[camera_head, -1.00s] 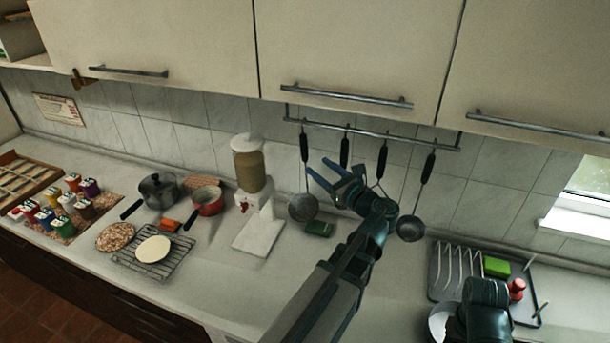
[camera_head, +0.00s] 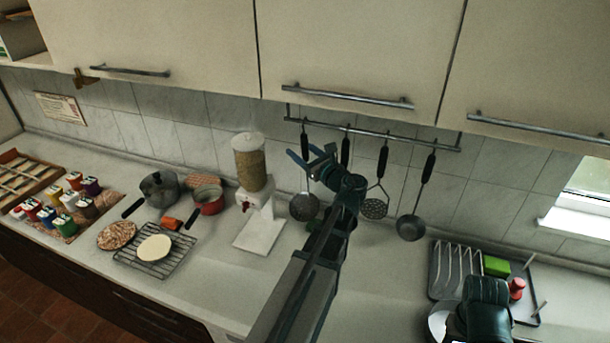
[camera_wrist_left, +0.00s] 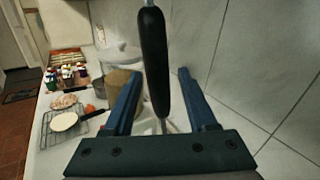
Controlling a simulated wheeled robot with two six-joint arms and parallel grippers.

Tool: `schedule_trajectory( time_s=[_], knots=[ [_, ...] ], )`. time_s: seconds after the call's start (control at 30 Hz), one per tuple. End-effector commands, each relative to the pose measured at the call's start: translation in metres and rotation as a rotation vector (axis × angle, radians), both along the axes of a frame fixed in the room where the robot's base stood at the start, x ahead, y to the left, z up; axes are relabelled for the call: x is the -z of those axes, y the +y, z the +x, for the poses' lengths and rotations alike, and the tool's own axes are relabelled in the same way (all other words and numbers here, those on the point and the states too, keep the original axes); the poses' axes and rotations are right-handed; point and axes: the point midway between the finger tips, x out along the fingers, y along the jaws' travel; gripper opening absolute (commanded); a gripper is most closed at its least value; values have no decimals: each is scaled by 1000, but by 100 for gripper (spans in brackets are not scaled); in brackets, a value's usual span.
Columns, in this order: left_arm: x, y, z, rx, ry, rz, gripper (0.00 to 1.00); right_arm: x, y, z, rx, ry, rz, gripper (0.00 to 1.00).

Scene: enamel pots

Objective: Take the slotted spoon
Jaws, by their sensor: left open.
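Several black-handled utensils hang from the wall rail. The leftmost (camera_head: 303,207) has a round grey head that looks speckled and seems to be the slotted spoon; its holes are too small to be sure. My left gripper (camera_head: 311,155) is open at its handle. In the left wrist view a black handle (camera_wrist_left: 153,60) hangs upright between the open fingers of the left gripper (camera_wrist_left: 157,95), with no visible grip on it. The second utensil's lower part is hidden behind my arm. My right gripper's fingers do not show.
A masher-like utensil (camera_head: 375,208) and a ladle (camera_head: 411,228) hang to the right on the rail (camera_head: 400,137). A dispenser (camera_head: 252,165) stands at left on the counter. A dish rack (camera_head: 455,270) is at right. Cabinets (camera_head: 350,45) overhang the rail.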

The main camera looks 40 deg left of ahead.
Motion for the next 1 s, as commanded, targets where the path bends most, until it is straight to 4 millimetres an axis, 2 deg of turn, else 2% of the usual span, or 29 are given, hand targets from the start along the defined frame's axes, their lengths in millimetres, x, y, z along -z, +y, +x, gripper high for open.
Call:
schedule_trajectory(
  time_s=[0.07,0.27,0.37,0.6,1.0],
  knots=[
    [0,8,3,-1,0,0,57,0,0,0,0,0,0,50],
    [1,8,2,0,0,0,57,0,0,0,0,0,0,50],
    [1,8,2,0,0,0,43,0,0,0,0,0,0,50],
    [1,8,2,0,0,0,0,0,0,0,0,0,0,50],
    [0,8,2,0,0,0,0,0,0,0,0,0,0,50]
  ],
)
